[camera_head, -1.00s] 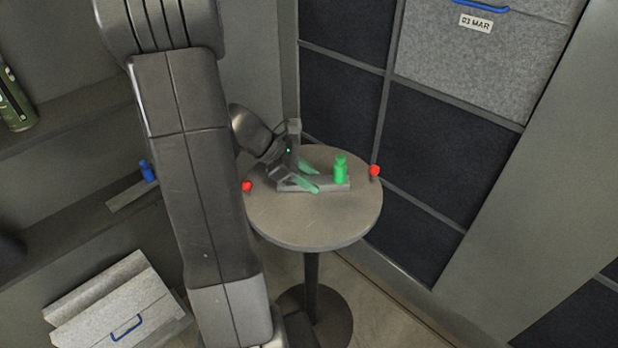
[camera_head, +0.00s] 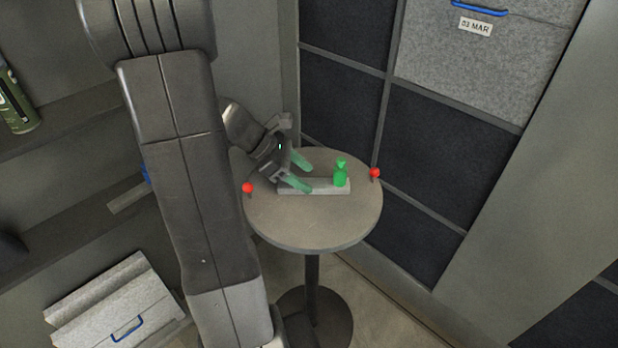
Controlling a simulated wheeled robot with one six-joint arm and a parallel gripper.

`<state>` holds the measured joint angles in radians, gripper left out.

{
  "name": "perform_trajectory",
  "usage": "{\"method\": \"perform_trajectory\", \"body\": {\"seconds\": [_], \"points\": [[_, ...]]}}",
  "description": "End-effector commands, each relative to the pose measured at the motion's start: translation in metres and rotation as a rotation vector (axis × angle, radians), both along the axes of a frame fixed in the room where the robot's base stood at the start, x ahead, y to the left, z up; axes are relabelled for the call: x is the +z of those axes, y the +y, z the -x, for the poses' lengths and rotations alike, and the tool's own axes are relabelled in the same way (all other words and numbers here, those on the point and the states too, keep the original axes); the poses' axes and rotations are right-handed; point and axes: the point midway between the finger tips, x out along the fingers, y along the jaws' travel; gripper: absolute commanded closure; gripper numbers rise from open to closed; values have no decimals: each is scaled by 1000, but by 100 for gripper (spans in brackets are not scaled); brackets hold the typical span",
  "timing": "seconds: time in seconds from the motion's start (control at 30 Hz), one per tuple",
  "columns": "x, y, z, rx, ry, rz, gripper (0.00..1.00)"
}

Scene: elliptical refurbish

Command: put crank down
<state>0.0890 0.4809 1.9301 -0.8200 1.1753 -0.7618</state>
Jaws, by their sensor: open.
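The crank appears to be the grey bar with an upright green knob (camera_head: 341,175) at its right end. Its flat grey bar (camera_head: 322,187) lies on the round table (camera_head: 312,233). My gripper (camera_head: 305,174) is open, its two green fingers apart, just above and beside the left part of the bar. Nothing shows between the fingers. The left end of the bar is partly hidden by my gripper.
Red-tipped pegs stand at the table's left (camera_head: 248,188) and right (camera_head: 375,174) edges. Dark wall panels (camera_head: 425,150) rise behind the table. A shelf with a blue item (camera_head: 146,174) is at left, partly behind my arm. The table's front is clear.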

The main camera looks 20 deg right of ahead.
Motion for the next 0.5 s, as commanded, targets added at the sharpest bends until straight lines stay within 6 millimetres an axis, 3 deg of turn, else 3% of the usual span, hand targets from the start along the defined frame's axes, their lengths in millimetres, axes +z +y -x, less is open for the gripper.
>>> {"method": "perform_trajectory", "body": {"seconds": [0.2, 0.5], "points": [[37, 33, -15, 4, -4, 1, 42], [64, 60, -25, 1, -1, 1, 42]]}}
